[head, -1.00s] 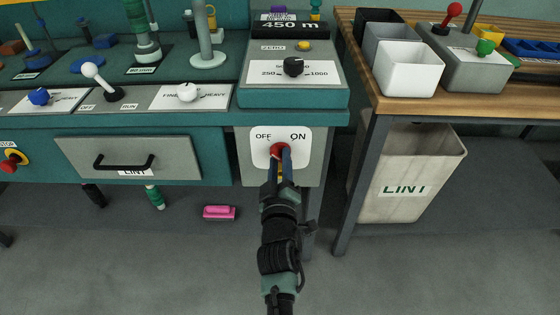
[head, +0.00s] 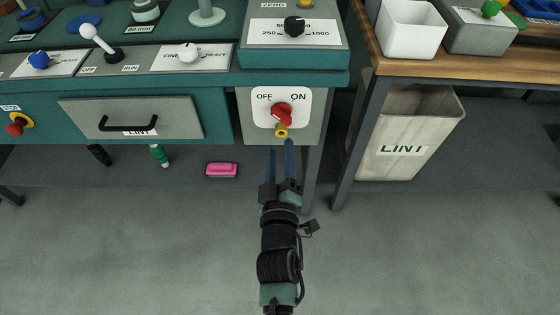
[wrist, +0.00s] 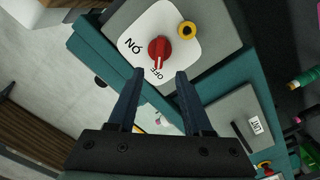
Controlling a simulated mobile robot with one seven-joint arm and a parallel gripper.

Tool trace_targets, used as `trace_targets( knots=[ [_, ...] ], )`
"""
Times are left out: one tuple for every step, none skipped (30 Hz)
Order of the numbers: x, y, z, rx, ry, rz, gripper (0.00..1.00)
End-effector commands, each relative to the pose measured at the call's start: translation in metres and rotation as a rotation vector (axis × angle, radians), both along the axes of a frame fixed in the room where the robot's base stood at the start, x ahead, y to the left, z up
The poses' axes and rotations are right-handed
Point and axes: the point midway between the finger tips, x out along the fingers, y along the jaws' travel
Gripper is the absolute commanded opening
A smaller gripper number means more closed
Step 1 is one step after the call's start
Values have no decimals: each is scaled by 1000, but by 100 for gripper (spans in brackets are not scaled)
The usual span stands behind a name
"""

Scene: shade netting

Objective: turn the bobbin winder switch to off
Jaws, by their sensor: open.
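The bobbin winder switch is a red knob (head: 281,113) on a white plate (head: 304,117) marked OFF at upper left and ON at upper right. The knob also shows in the wrist view (wrist: 159,50), where its white pointer line points toward the OFF label. A yellow ring with a dark centre (head: 281,132) sits just below the knob. My gripper (head: 280,149) is open and empty, its two blue fingers apart below and in front of the switch. In the wrist view the open fingertips (wrist: 160,73) stand clear of the knob.
A grey drawer (head: 185,118) with a black handle is left of the switch. A lint bin (head: 410,150) stands under the wooden table (head: 480,66) at right. A pink object (head: 222,170) lies on the floor. Floor in front is clear.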

Motion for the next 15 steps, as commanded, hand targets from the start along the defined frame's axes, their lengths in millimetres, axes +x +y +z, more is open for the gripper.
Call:
trace_targets(
  knots=[
    [-9, 0, 1, 0, 2, -1, 50],
    [-13, 0, 1, 0, 3, -1, 50],
    [-18, -1, 0, 0, 2, -2, 50],
    [-21, -1, 0, 0, 2, -2, 50],
    [-24, -1, 0, 0, 1, -1, 50],
    [-27, -1, 0, 0, 1, -1, 50],
    [-29, -1, 0, 0, 0, -1, 50],
    [-31, -1, 1, -1, 0, -1, 50],
    [-32, -1, 1, -1, -1, -1, 50],
    [-33, -1, 0, -1, -1, -1, 50],
    [-34, -1, 0, -1, 0, -1, 50],
    [-34, -1, 0, -1, 0, -1, 50],
    [-35, -1, 0, -1, 0, -1, 50],
    [-35, -1, 0, -1, 0, -1, 50],
    [-34, -1, 0, -1, 0, -1, 50]
  ],
)
